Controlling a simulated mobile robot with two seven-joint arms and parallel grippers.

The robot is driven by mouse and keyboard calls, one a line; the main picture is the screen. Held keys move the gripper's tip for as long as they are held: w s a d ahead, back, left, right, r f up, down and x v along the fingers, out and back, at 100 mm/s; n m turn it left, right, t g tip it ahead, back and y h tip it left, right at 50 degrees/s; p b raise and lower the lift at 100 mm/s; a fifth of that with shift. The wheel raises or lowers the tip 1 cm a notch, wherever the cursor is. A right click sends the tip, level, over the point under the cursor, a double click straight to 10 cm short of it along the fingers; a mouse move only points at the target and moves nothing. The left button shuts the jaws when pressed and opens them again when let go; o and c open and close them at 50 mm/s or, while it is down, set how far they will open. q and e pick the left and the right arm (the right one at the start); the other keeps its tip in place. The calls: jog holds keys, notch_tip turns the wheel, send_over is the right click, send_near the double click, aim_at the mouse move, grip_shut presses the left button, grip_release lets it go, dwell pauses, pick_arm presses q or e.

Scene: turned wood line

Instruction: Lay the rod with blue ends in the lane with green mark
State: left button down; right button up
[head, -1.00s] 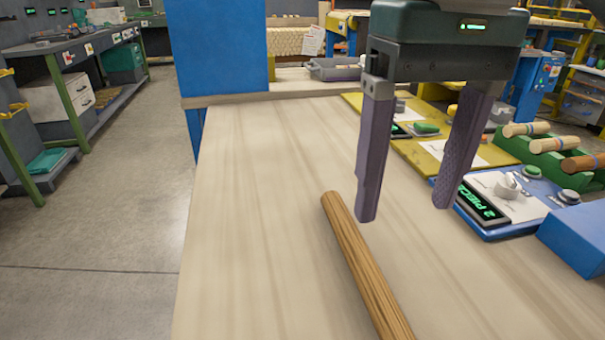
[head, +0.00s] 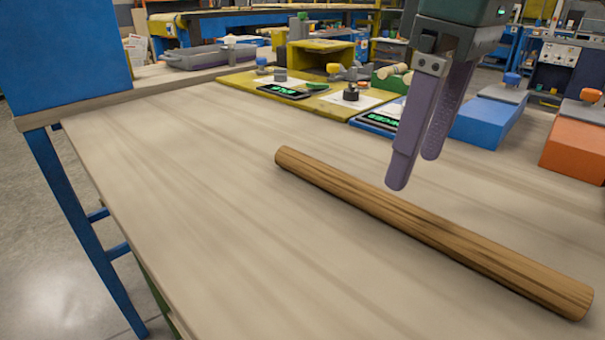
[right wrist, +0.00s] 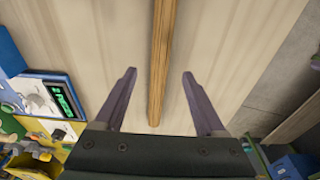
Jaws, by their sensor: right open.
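My right gripper (head: 414,172) is open and empty, pointing down above the table just behind the rod. In the right wrist view the rod (right wrist: 161,60) runs lengthwise between the open fingers of the gripper (right wrist: 159,73), not gripped. A green rack with light rods (head: 390,73) is partly hidden behind my gripper. No lane with a green mark shows. My left gripper is not in view.
Yellow (head: 240,85) and blue (head: 365,122) station boards with displays stand along the table's back edge. A blue block (head: 487,120) and an orange block (head: 575,150) stand at the right. The table's left and front areas are clear.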

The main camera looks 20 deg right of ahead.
aim_at(397, 200)
jog(key=f, duration=0.1)
jog(key=f+b, duration=0.1)
jog(key=f, duration=0.1)
jog(key=w+f+b, duration=0.1)
jog(key=f, duration=0.1)
jog(key=shift+a+f, duration=0.1)
jog(key=shift+a, duration=0.05)
jog(key=shift+f, duration=0.55)
jog(key=shift+a, duration=0.1)
jog(key=c, duration=0.5)
grip_shut()
